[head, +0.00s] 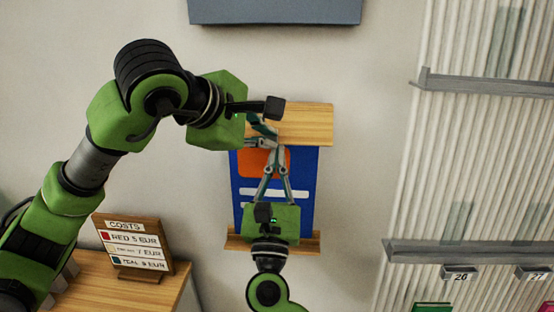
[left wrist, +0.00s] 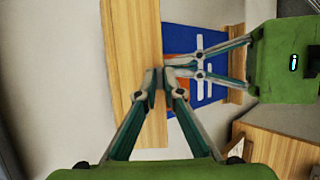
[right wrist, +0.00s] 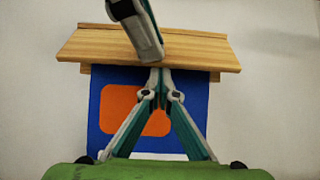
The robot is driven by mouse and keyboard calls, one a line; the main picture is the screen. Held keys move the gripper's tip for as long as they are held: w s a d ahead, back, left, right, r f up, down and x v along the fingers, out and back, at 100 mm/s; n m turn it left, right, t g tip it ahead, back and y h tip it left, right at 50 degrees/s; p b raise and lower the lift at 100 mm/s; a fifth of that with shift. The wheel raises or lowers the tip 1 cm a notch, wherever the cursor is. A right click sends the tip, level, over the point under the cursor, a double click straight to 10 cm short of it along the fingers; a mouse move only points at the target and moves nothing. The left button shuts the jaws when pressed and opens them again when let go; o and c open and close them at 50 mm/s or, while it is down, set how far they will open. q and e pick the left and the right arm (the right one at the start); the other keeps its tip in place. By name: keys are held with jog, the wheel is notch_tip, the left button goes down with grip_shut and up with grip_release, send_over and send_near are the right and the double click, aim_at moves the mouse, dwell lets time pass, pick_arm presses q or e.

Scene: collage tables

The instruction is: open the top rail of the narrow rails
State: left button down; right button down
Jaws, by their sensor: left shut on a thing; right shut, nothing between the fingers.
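The narrow rails are a wooden top rail (head: 310,124) and a wooden bottom rail (head: 308,246) on the wall, with a blue poster (head: 304,192) between them. In the right wrist view the top rail (right wrist: 195,50) shows a wide front board over a thinner strip behind it. My left gripper (head: 268,131) is shut on the top rail's lower edge; the left wrist view shows its fingertips (left wrist: 157,80) at that board. My right gripper (head: 274,150) is shut and empty, pointing up in front of the poster just below the top rail. Its tips (right wrist: 160,78) hide part of the poster.
Wide grey rails (head: 490,87) run along a ribbed panel at right, with numbered tags (head: 460,273) below. A costs sign (head: 132,245) stands on a wooden cabinet at lower left. A grey panel (head: 275,10) hangs above. The two grippers are very close together.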

jog(key=shift+s, duration=0.1)
pick_arm(q)
jog(key=shift+w+a+f, duration=0.1)
jog(key=shift+a, duration=0.05)
pick_arm(e)
jog(key=shift+s+a+r, duration=0.15)
jog(key=shift+s+r, duration=0.4)
jog(key=shift+r, duration=0.1)
pick_arm(q)
jog(key=c, duration=2.2)
grip_release()
jog(key=shift+o, duration=0.2)
jog(key=shift+s, duration=0.2)
pick_arm(e)
jog(key=shift+s+r, duration=0.15)
jog(key=shift+s, duration=0.05)
